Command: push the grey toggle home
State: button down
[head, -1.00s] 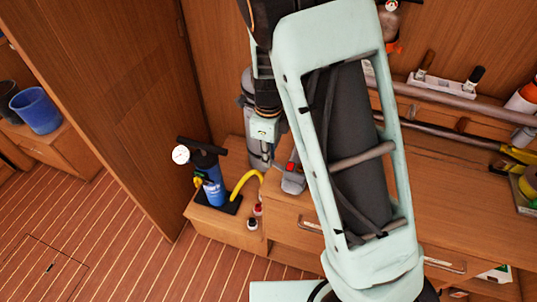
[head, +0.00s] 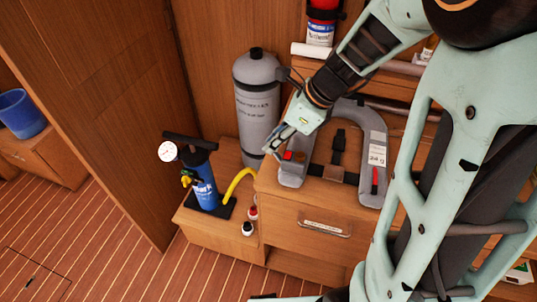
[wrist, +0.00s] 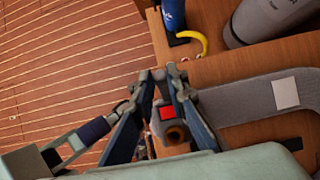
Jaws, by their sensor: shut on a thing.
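A grey horseshoe-shaped vest (head: 374,150) lies on the wooden counter. Its left end carries a red square (head: 288,156), also seen in the wrist view (wrist: 167,112), with a brown round knob (wrist: 177,135) beside it. My gripper (head: 270,150) is at this left end, pointing down and left. In the wrist view its fingers (wrist: 158,76) close together just beyond the red square. A small dark greyish piece sits between the tips, seemingly the grey toggle (wrist: 158,74). It is too small to tell its shape or how far in it sits.
A grey cylinder (head: 257,105) stands close behind my gripper. A blue pump (head: 203,185) with a yellow hose (head: 240,180) and small bottles (head: 248,228) stand on the lower ledge at left. Drawers (head: 300,235) front the counter. The striped floor (head: 120,255) is open.

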jog(key=y+b, duration=0.1)
jog(key=b, duration=0.1)
jog(key=d+t+y+b, duration=0.1)
jog(key=b, duration=0.1)
jog(key=d+y+b, duration=0.1)
jog(key=b, duration=0.1)
jog(key=shift+s+d+f+t+y, duration=0.2)
jog(key=shift+s+f+t+y, duration=0.1)
jog(key=shift+s+y, duration=0.1)
jog(key=y+b, duration=0.1)
jog(key=d+y+b, duration=0.1)
jog(key=b, duration=0.1)
jog(key=shift+s+d+r+t+b, duration=0.1)
jog(key=shift+s+r+t+b, duration=0.1)
jog(key=shift+t+b, duration=0.1)
jog(key=shift+r+y, duration=0.1)
jog(key=shift+y, duration=0.2)
jog(key=c, duration=1.9)
grip_release()
jog(key=shift+d, duration=0.15)
jog(key=v, duration=1.2)
